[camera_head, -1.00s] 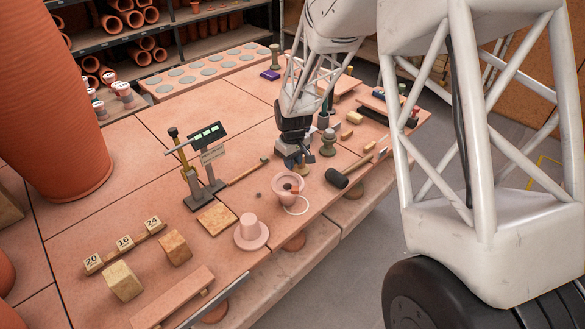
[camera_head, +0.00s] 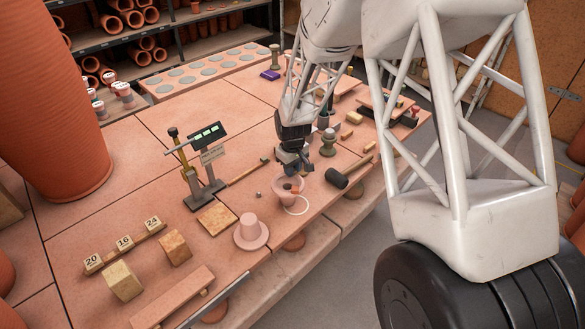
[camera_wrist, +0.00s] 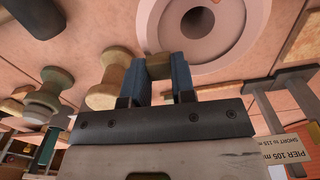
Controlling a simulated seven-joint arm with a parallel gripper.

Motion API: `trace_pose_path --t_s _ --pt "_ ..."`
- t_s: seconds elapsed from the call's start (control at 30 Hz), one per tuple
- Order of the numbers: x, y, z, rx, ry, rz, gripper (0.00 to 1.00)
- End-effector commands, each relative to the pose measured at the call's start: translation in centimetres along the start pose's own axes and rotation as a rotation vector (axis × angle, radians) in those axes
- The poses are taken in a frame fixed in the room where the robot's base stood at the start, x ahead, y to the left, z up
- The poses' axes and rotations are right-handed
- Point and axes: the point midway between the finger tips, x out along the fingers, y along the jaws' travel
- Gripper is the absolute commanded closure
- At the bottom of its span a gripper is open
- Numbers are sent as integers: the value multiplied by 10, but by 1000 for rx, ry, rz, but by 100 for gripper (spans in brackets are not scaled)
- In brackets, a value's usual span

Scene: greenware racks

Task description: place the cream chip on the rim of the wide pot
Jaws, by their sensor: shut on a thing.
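My gripper (camera_wrist: 158,82) is shut on the cream chip (camera_wrist: 158,66), a small block that looks dull olive-cream in shade between the blue fingers. In the head view my gripper (camera_head: 291,168) hangs just above and behind the pink wide pot (camera_head: 280,196); the chip cannot be made out there. In the wrist view the pot's broad round rim (camera_wrist: 170,30) and dark central opening lie just beyond the fingertips. The chip's end appears close to the rim edge; I cannot tell whether they touch.
A black-headed mallet (camera_head: 337,178) lies right of the pot, and a grey-green spool-shaped stand (camera_head: 328,146) is behind it. A gauge with a lit display (camera_head: 206,135) stands left. A pink hat-shaped piece (camera_head: 250,230) sits front left.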

Motion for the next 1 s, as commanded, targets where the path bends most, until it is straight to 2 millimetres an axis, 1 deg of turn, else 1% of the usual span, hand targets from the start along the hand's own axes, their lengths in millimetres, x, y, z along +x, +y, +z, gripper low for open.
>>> trace_pose_path --t_s 0.37,0.4,0.53,0.87,1.0 --pt "3 0 0 0 1 0 98" --pt "2 0 0 0 1 0 70" --pt "2 0 0 0 1 0 50" --pt "1 0 0 0 1 0 50" --pt "-4 0 0 0 1 1 50"
